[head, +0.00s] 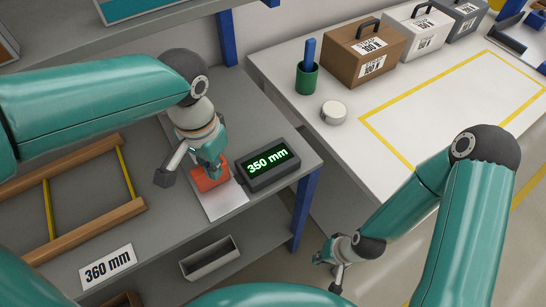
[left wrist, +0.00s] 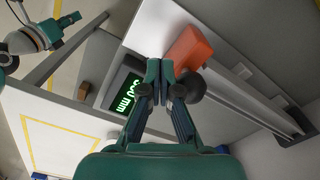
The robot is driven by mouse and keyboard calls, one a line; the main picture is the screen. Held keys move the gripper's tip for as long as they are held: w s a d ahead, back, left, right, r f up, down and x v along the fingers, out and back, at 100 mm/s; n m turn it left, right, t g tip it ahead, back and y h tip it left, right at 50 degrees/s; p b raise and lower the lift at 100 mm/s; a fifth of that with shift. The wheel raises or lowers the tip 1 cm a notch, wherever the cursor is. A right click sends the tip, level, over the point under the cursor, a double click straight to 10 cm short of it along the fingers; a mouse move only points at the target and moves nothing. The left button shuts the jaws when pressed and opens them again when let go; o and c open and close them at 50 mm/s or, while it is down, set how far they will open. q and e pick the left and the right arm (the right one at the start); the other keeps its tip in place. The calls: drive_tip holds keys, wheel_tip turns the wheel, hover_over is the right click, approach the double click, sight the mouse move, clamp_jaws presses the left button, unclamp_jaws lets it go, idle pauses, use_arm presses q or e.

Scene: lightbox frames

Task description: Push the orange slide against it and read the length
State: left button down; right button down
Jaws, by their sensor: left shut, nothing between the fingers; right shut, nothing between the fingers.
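The orange slide (head: 209,178) sits on a pale metal rail (head: 226,201) on the grey bench. It also shows in the left wrist view (left wrist: 190,47) just beyond my fingers. A dark readout (head: 268,165) beside it shows 350 mm in green. My left gripper (head: 211,170) is shut and empty, with its tips right at the slide; I cannot tell whether they touch. It covers part of the slide in the head view. My right gripper (head: 322,259) is shut and empty, low in front of the benches, away from the slide.
A wooden frame with yellow bars (head: 126,172) lies left on the bench. A card (head: 108,267) reads 360 mm. A grey tray (head: 210,258) is below.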

wheel_tip(320, 180, up, 6)
drive_tip(key=p, duration=0.6)
idle(0.4)
drive_tip(key=shift+s, duration=0.1)
